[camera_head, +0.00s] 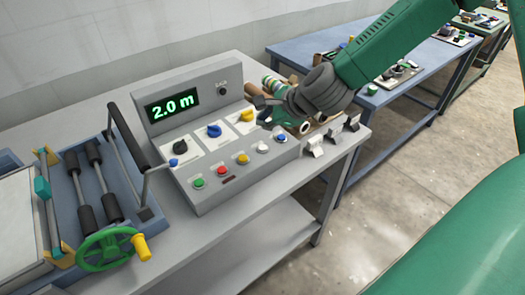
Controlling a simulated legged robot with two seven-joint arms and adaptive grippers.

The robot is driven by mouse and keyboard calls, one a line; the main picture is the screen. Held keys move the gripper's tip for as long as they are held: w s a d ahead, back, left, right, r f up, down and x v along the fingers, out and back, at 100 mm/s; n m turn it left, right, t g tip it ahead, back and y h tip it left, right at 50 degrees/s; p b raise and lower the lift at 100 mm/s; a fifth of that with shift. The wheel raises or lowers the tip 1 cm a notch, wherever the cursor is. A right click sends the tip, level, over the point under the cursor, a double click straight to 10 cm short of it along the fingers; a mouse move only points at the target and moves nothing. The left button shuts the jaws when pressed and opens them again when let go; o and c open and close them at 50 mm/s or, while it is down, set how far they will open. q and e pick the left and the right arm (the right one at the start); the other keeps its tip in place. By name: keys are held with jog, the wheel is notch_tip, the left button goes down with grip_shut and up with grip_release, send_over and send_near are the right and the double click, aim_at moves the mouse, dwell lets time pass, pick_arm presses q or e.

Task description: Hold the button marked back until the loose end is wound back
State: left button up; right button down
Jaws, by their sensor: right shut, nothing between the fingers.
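The grey control box (165,130) stands on the table, with a green display (173,106) reading 2.0 m. A small black button (222,91) sits on its upright face under a tiny label that seems to read back. My right gripper (260,106) is shut and empty, in front of the box's right end, right of the button and apart from it in the picture. My left gripper is not in view. I cannot make out a loose end; rolls (274,86) behind my right gripper are partly hidden.
Below the display are blue (214,131) and yellow (246,115) knobs and a row of coloured buttons (222,171). A press with a green handwheel (105,249) stands at left. Another blue table stands behind.

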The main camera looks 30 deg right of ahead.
aim_at(263, 147)
notch_tip(263, 147, down, 6)
jog(key=b, duration=0.4)
jog(key=shift+f, duration=0.1)
jog(key=shift+b, duration=0.3)
dwell(0.8)
jog(key=shift+f, duration=0.3)
jog(key=shift+f+b, duration=0.4)
jog(key=shift+b, duration=0.1)
dwell(1.8)
jog(key=shift+r, duration=0.15)
dwell(0.5)
jog(key=shift+r+p, duration=0.7)
jog(key=shift+p, duration=0.05)
jog(key=shift+r, duration=0.1)
